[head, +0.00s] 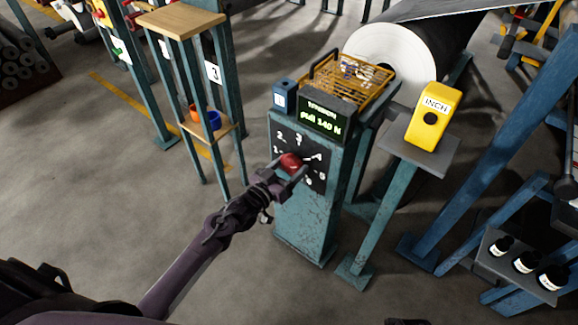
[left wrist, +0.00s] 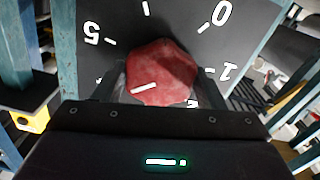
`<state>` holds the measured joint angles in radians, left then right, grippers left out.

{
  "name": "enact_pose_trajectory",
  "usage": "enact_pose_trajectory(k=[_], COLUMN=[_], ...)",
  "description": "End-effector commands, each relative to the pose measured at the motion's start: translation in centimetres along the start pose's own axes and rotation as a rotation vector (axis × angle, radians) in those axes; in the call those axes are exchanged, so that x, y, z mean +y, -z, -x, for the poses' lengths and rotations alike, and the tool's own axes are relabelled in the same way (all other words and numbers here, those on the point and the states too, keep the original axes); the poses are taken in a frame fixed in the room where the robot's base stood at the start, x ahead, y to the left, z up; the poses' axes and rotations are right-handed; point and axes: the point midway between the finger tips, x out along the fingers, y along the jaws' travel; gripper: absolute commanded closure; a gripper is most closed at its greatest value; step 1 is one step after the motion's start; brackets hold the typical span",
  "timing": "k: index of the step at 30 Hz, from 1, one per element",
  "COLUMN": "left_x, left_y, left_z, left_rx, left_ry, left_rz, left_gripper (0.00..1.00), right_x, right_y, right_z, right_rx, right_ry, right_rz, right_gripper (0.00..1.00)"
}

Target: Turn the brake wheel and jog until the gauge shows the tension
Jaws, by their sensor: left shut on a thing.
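The red brake wheel (head: 290,163) sits on a dark numbered dial plate (head: 314,175) on the front of a teal pedestal (head: 306,222). My left gripper (head: 291,172) is shut on the wheel, its fingers on either side. In the left wrist view the wheel (left wrist: 161,72) shows a white pointer mark toward its lower left; the numbers 5, 0 and 1 are readable around it. The gauge display (head: 322,118) on top of the pedestal reads "pull 140 N" in green. A yellow box marked INCH (head: 433,115) with a black button stands on a stand to the right. My right gripper is not seen.
A yellow wire basket (head: 358,78) and a small blue box (head: 284,96) stand by the display. A large white-ended roll (head: 392,62) lies behind. A wooden-topped stand (head: 180,20) with cups is at left; dark bottles (head: 526,262) stand at lower right.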

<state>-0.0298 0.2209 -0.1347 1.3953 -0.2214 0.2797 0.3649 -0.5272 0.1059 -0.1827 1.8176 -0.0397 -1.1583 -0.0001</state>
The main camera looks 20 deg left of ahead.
Motion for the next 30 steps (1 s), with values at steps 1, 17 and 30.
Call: enact_pose_trajectory(k=[1,17,30], left_x=[0.0,0.0,0.0], left_y=[0.0,0.0,0.0], left_z=[0.0,0.3,6.7], left_rx=[0.000,0.000,-0.001], left_ry=[0.000,0.000,0.000], left_rz=[-0.001,-0.002,-0.001], left_gripper=[0.58,0.14,0.14], right_x=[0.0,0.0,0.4], right_y=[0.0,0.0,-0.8], right_z=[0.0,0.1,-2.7], right_rx=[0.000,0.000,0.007], right_ry=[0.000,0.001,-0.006], right_rz=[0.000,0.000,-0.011], right_gripper=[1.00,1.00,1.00])
